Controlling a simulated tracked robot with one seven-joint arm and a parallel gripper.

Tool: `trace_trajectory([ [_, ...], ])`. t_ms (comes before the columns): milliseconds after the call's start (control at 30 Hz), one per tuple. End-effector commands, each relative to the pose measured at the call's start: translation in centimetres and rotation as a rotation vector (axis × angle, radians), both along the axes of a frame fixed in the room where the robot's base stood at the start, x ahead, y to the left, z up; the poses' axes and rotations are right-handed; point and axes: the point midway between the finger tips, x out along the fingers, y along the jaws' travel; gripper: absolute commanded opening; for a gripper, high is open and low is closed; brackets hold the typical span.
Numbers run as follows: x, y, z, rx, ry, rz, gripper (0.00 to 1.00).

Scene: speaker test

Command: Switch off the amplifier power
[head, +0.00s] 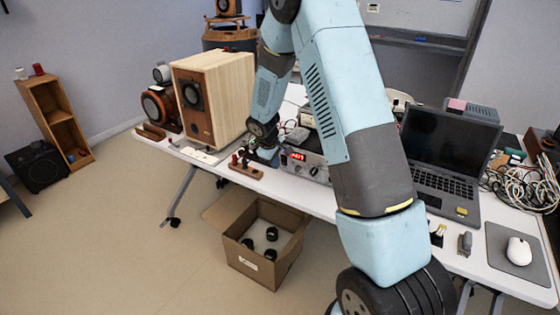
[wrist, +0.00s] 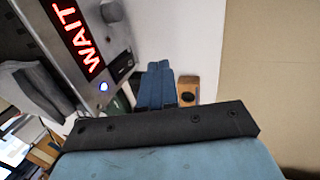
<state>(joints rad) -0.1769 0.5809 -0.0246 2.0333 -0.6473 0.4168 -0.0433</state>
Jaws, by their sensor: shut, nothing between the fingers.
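The amplifier (head: 312,174) is a grey box with a red lit display (head: 298,157) on the table, just right of my gripper (head: 268,155). In the wrist view its front panel (wrist: 121,38) is close on the left. The display there (wrist: 80,35) reads WAIT. A grey knob (wrist: 112,11), a small black switch (wrist: 122,68) and a blue-lit button (wrist: 103,87) sit on the panel. My gripper's blue fingers (wrist: 156,86) are shut and empty, beside the panel near the switch and button. I cannot tell whether they touch it.
A wooden speaker (head: 216,95) stands left of my gripper. A wooden block with small posts (head: 246,171) lies at the table's front edge. A laptop (head: 448,150), cables (head: 520,183) and a mouse (head: 518,251) are at right. An open cardboard box (head: 246,262) sits on the floor below.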

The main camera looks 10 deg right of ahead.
Motion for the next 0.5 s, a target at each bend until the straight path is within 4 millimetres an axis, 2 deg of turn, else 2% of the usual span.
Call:
trace_trajectory([
  [33, 0.0, 0.1, 1.3, 0.002, -0.008, -0.002, 0.0],
  [200, -0.7, 0.8, 4.3, 0.002, -0.007, -0.003, 0.0],
  [500, -1.6, 1.5, 8.4, 0.002, -0.006, -0.007, 0.0],
])
